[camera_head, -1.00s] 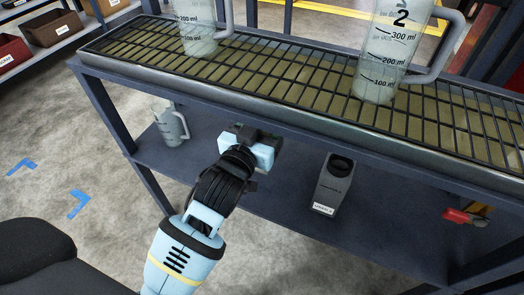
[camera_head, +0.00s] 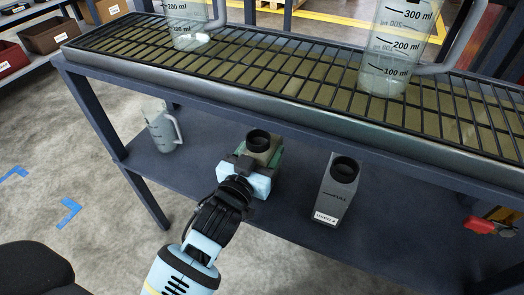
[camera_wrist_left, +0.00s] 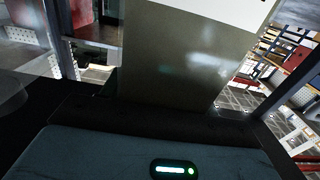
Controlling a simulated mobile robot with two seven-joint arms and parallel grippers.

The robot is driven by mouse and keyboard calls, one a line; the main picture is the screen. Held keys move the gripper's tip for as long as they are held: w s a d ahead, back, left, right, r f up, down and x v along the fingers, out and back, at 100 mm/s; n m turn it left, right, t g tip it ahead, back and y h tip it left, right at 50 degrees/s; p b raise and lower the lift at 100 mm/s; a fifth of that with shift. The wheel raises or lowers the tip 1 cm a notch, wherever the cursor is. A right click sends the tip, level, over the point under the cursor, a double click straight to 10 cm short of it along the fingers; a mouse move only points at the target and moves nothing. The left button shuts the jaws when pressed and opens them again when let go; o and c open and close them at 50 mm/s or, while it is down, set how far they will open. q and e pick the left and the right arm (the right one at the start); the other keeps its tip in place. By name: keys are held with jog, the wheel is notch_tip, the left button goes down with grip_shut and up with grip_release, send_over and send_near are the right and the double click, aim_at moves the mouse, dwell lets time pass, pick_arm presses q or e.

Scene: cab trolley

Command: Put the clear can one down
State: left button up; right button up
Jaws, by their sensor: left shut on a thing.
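My left gripper (camera_head: 258,165) is shut on a grey-green can (camera_head: 262,147) with a round black opening on top. The can is upright at the lower shelf of the trolley, left of a second can. Its lower part is hidden behind the gripper, so I cannot tell whether it touches the shelf. In the left wrist view the held can is a large olive-grey face (camera_wrist_left: 175,60). The second can (camera_head: 335,190), grey with a black opening and a white label, stands on the lower shelf (camera_head: 395,225). My right gripper is not in view.
A clear jug (camera_head: 160,127) is at the left end of the lower shelf. Two measuring jugs (camera_head: 390,60) (camera_head: 188,25) stand on the top grating (camera_head: 290,70). A red-handled item (camera_head: 490,226) is at the right.

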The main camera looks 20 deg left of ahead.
pick_arm(q)
jog(key=shift+r, duration=0.2)
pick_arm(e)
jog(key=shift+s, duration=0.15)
pick_arm(q)
jog(key=shift+f, duration=0.1)
jog(key=o, duration=1.4)
jog(key=shift+f, duration=0.15)
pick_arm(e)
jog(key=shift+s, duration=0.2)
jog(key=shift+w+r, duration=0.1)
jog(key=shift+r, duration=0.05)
pick_arm(q)
jog(key=shift+s, duration=0.2)
jog(key=shift+s+a+p, duration=0.15)
jog(key=shift+s+p, duration=0.6)
jog(key=shift+s, duration=2.2)
jog(key=shift+s+a+p, duration=0.1)
jog(key=shift+s+p, duration=0.6)
jog(key=shift+s, duration=2.2)
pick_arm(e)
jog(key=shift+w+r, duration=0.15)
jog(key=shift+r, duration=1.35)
